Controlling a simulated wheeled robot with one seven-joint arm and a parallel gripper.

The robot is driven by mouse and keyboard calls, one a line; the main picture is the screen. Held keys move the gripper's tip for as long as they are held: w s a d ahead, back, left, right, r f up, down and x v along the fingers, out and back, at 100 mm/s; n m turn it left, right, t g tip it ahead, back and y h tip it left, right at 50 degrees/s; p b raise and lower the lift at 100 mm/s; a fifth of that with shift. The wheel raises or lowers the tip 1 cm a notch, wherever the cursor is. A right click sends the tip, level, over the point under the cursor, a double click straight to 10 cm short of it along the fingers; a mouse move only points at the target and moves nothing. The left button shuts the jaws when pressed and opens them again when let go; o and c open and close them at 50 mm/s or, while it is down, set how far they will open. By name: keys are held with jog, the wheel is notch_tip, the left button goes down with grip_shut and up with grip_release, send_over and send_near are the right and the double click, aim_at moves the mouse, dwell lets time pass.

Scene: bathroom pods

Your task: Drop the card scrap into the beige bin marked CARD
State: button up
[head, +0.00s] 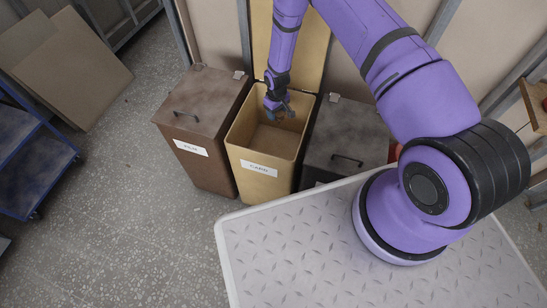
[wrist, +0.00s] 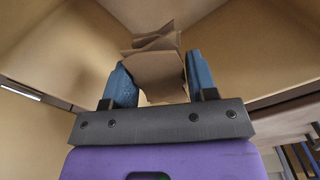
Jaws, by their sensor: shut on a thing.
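The beige bin (head: 260,187) with the label CARD stands in the middle of a row of bins in the head view. Its lid (head: 318,45) is raised at the back. My gripper (head: 278,108) points down at the bin's open mouth, near the back wall. In the wrist view my gripper (wrist: 159,76) has its blue fingers shut on the folded brown card scrap (wrist: 158,70). The scrap sticks out past the fingertips, with beige bin walls around it. I cannot make out the scrap in the head view.
A brown bin (head: 189,166) with its lid shut stands at the left, its label hard to read. A dark grey bin (head: 345,135) with its lid shut stands at the right. A blue cart (head: 35,150) and leaning boards (head: 75,70) are at the far left. The floor between is clear.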

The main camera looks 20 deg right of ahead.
jog(key=o, duration=1)
notch_tip(320, 180, up, 11)
jog(key=shift+f, duration=0.1)
dwell(0.4)
